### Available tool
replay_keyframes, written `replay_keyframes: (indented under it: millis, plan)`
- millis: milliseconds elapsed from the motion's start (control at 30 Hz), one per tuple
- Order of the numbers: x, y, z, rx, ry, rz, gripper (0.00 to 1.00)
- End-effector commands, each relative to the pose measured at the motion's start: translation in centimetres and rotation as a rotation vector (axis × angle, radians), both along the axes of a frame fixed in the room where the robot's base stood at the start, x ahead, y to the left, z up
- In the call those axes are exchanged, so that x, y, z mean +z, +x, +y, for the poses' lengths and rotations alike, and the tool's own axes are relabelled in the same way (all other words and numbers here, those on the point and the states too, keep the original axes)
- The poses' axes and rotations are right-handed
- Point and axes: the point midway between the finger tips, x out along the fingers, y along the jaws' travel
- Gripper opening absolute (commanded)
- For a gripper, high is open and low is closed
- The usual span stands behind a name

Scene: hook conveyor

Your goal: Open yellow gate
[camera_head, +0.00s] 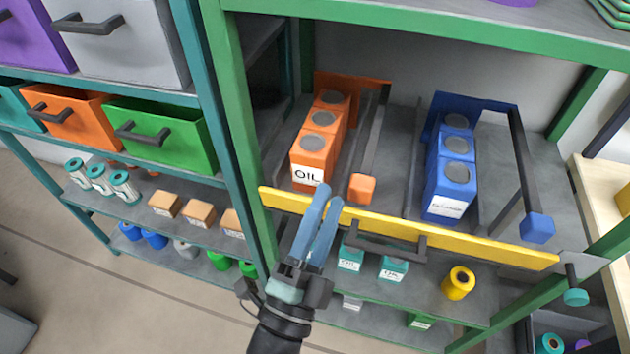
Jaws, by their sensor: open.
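The yellow gate (480,239) is a long flat bar across the front of the green-framed shelf, sloping down to the right. The gate stands in front of orange oil containers (312,148) and blue containers (452,175). My gripper (326,196) has two blue fingers, slightly apart and empty. It is in front of the gate, left of the handle, and its fingertips overlap the bar in the picture. I cannot tell whether they touch it.
A teal knob (575,297) hangs near the gate's right end. Dark rods with orange (362,187) and blue (537,228) end blocks run beside the containers. Teal boxes (393,268) and a yellow spool (458,282) sit on the shelf below.

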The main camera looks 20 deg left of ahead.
Motion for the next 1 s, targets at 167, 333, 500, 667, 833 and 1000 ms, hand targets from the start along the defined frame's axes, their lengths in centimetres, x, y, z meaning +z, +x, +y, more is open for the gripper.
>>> replay_keyframes:
  millis: [167,333,500,667,833,1000]
  plan:
    - [3.0,1.6,0.4,0.016,-0.108,-0.072,0.47]
    - [5.0,2.4,0.6,0.019,-0.182,-0.110,0.47]
    - [6.0,2.7,0.7,0.019,-0.219,-0.127,0.47]
    - [6.2,2.8,0.7,0.019,-0.224,-0.129,0.47]
    - [6.1,2.8,0.7,0.019,-0.223,-0.128,0.40]
    - [6.1,2.8,0.7,0.019,-0.223,-0.128,0.10]
